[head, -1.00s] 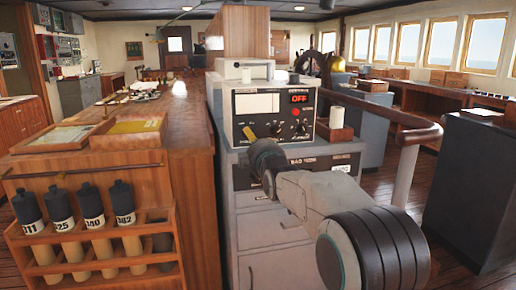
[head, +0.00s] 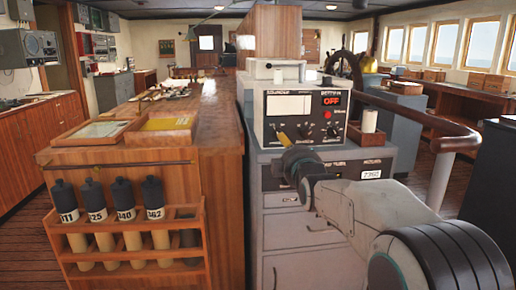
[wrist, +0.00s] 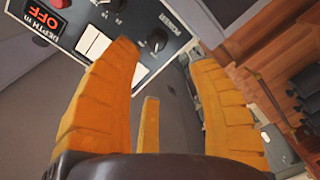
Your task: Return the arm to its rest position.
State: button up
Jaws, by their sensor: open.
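My arm reaches forward from the lower right in the head view. My gripper (head: 285,140) is in front of the lower left part of the depth sounder panel (head: 287,110), with a yellow finger showing against it. In the wrist view my gripper (wrist: 165,60) has its orange fingers spread wide, with nothing between them. The sounder panel (wrist: 85,38) shows upside down at the top left there, with a red OFF display and black knobs. The knob marked POWER (wrist: 157,40) lies between the fingers in the picture. I cannot tell whether a finger touches the panel.
A white cup (head: 370,120) stands right of the sounder. A wooden handrail (head: 425,120) runs along the right. Open floor (head: 30,225) shows at the lower left.

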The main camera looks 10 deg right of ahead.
jog(key=s+m+g+p, duration=0.5)
jog(key=s+p, duration=0.6)
jog(key=s, duration=0.9)
jog(key=s+r+m+g+p, duration=0.1)
jog(key=s+m+g+p, duration=0.5)
jog(key=s+p, duration=0.6)
jog(key=s+g, duration=0.2)
jog(key=s, duration=0.7)
jog(key=shift+s+r+m+g, duration=0.2)
jog(key=shift+m+g, duration=0.1)
jog(key=shift+g, duration=0.1)
